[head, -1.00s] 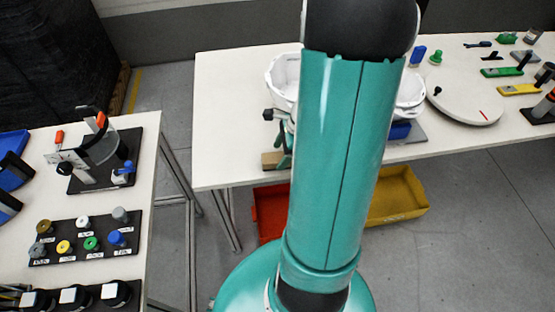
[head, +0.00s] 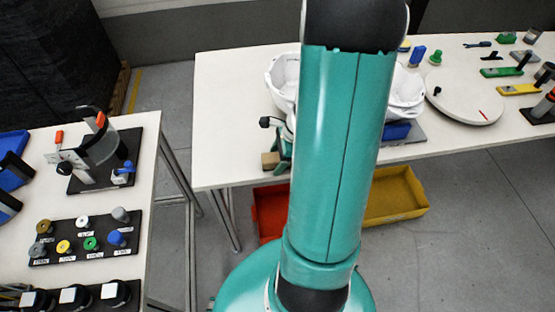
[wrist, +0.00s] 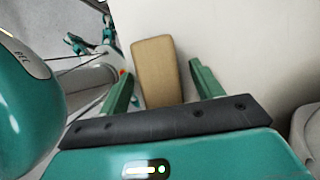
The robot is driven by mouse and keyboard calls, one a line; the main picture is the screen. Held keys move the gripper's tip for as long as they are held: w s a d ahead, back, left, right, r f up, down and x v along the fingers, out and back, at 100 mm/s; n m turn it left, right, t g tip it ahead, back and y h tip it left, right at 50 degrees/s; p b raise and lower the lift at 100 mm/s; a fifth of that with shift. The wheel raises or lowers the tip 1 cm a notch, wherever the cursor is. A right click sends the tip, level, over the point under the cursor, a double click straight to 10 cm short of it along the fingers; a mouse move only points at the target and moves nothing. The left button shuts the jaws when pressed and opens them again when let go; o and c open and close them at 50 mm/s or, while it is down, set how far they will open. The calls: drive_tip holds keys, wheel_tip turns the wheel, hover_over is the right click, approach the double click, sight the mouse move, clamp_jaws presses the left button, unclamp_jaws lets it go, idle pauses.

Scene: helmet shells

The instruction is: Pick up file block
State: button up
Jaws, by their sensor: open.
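The file block is a tan, cork-coloured rectangular block (wrist: 157,75). In the head view the block (head: 270,161) lies near the front left edge of the far white table, beside my gripper (head: 284,158). In the wrist view the two green fingers of my gripper (wrist: 161,70) are spread, one on each side of the block. The near end of the block reaches between the fingers, with a gap on both sides. The gripper's dark crossbar hides what lies below that end. My arm hides part of the table in the head view.
White helmet shells (head: 282,78) stand behind my gripper on the far table. A round white turntable (head: 464,98) and several tools lie to the right. Red (head: 270,212) and yellow (head: 398,195) bins are below the table. A second table with fixtures (head: 104,160) is at left.

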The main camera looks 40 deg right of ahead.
sight(273, 157)
drive_tip(key=c, duration=1.1)
drive_tip(key=shift+c, duration=0.2)
drive_tip(key=shift+r, duration=0.55)
wheel_tip(273, 157, up, 3)
drive_tip(key=shift+f, duration=0.15)
drive_tip(key=s+r, duration=0.9)
drive_tip(key=s, duration=0.5)
drive_tip(key=shift+r, duration=0.35)
